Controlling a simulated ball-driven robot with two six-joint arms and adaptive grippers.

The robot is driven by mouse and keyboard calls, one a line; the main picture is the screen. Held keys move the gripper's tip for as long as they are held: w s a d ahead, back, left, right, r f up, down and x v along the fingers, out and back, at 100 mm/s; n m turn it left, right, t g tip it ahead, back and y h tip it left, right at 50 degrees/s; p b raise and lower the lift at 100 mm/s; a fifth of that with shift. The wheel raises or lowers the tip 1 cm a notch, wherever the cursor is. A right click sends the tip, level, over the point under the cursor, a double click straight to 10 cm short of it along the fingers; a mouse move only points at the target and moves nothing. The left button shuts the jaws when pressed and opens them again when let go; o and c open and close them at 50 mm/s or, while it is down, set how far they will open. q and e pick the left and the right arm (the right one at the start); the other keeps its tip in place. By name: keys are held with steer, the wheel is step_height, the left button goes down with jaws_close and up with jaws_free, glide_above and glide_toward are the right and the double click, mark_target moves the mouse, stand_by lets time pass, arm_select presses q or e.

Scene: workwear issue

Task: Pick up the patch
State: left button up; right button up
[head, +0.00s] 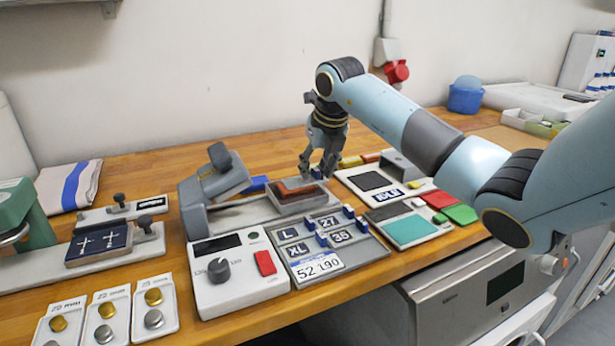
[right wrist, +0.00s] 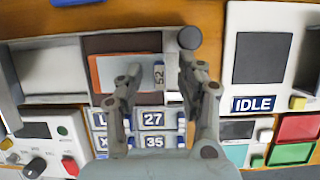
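In the head view a bit of blue (head: 316,173) shows between the fingers, beside the press's red-brown pad (head: 297,187). My right gripper (head: 317,170) points down over the press. Its fingers (right wrist: 158,78) stand apart on both sides of the patch, with gaps. My left gripper is not in view.
A grey press (head: 213,180) with its raised head stands left of the gripper. In front are a board of blue-tabbed tiles (head: 340,262) and a control box with a knob (head: 240,285). An IDLE panel (head: 388,196) is at the right. A wall is behind.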

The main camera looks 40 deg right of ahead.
steer(key=shift+c, duration=0.3)
jaws_close()
